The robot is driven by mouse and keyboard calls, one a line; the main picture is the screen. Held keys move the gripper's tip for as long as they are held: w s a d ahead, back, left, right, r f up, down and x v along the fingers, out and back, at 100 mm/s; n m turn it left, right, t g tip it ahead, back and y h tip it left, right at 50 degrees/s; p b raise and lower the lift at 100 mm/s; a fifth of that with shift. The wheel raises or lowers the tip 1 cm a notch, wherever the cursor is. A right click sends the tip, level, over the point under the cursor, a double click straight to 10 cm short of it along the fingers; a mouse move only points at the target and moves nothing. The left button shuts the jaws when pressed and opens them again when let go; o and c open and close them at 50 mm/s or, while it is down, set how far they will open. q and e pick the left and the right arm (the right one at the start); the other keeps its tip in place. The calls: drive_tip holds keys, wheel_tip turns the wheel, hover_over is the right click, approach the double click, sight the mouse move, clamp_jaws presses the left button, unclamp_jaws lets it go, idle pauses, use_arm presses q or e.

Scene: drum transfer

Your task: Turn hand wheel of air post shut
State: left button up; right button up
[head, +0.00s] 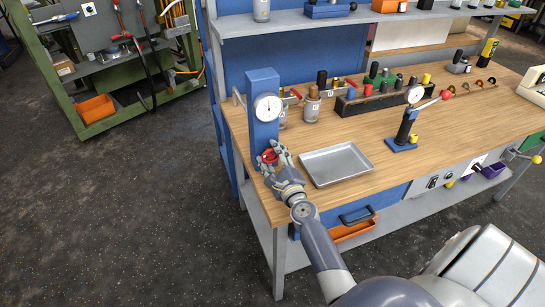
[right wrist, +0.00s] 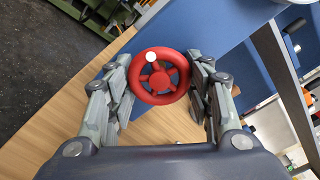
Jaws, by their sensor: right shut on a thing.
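The air post (head: 264,112) is a blue upright post with a round white gauge (head: 267,107), standing at the left end of the workbench. Its red hand wheel (head: 269,156) is low on the post's front, partly hidden by my right gripper (head: 273,160). In the right wrist view the hand wheel (right wrist: 159,76) sits between the two fingers of my right gripper (right wrist: 158,78), which is shut on its rim from both sides. A white dot (right wrist: 151,57) shows near the wheel's top, slightly left. My left gripper is not in view.
A grey metal tray (head: 337,164) lies on the wooden workbench (head: 440,138) right of my right gripper. A blue-based gauge stand (head: 405,132) and several small parts stand farther back. A green tool rack (head: 72,98) is at the left across open floor.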

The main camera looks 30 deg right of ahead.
drive_tip(key=m, duration=0.3)
drive_tip(key=shift+a+m, duration=0.1)
drive_tip(key=shift+m, duration=0.3)
drive_tip(key=m, duration=0.2)
drive_tip(key=shift+m, duration=0.3)
drive_tip(key=m, duration=0.3)
drive_tip(key=m+p, duration=0.1)
drive_tip(key=m, duration=0.2)
drive_tip(key=shift+w+a+f+p, duration=0.1)
drive_tip(key=shift+a+p, duration=0.1)
drive_tip(key=shift+p, duration=0.1)
drive_tip(key=shift+m, duration=0.4)
drive_tip(key=o, duration=1.1)
drive_tip(key=shift+n, duration=0.3)
